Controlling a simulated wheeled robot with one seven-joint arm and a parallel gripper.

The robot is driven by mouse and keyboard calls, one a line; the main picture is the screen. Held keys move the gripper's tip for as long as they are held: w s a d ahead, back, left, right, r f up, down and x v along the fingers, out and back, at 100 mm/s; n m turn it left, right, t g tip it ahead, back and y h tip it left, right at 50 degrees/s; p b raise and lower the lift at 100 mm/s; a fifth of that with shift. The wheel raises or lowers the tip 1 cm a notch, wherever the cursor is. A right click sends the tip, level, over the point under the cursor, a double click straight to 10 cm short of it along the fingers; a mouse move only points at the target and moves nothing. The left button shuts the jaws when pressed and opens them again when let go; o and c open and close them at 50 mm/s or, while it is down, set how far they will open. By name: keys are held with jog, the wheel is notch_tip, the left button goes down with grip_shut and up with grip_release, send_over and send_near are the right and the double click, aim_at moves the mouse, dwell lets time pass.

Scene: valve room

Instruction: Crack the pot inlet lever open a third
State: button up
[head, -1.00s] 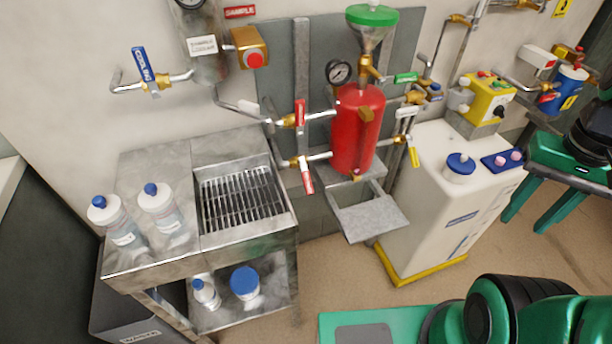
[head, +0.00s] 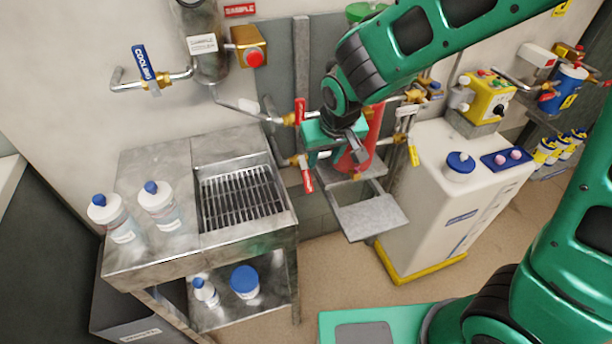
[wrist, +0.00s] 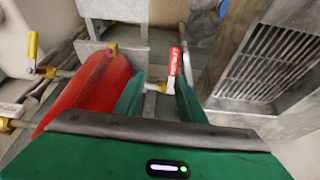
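Two red levers show left of the red pot (head: 367,150) in the head view. The upper lever (head: 300,110) points up; the lower lever (head: 307,180) hangs down, tilted slightly. Their labels are too small to read, so I cannot tell which is the inlet. My gripper (head: 322,156) is in front of the pot's left side, near the lower lever. In the wrist view my gripper (wrist: 162,78) has its two green fingers apart and empty. A red labelled lever (wrist: 174,61), apparently the lower one, stands beyond the fingertips, in line with the gap. Contact is not visible.
The steel bench (head: 150,262) with a drain grate stands left, holding two bottles. A grey shelf (head: 370,217) is below the pot. A yellow lever (head: 413,155) and white cabinet (head: 432,200) are right. Pipes and the wall panel are close behind.

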aim_at(307, 176)
jog(key=w+a+f, duration=0.1)
jog(key=f, duration=0.2)
jog(key=w+a+f, duration=0.1)
jog(key=f, duration=0.3)
jog(key=w+a+f, duration=0.1)
jog(key=a+f, duration=0.1)
jog(key=f, duration=0.1)
jog(key=shift+w+f, duration=0.35)
jog(key=shift+w, duration=0.05)
grip_shut()
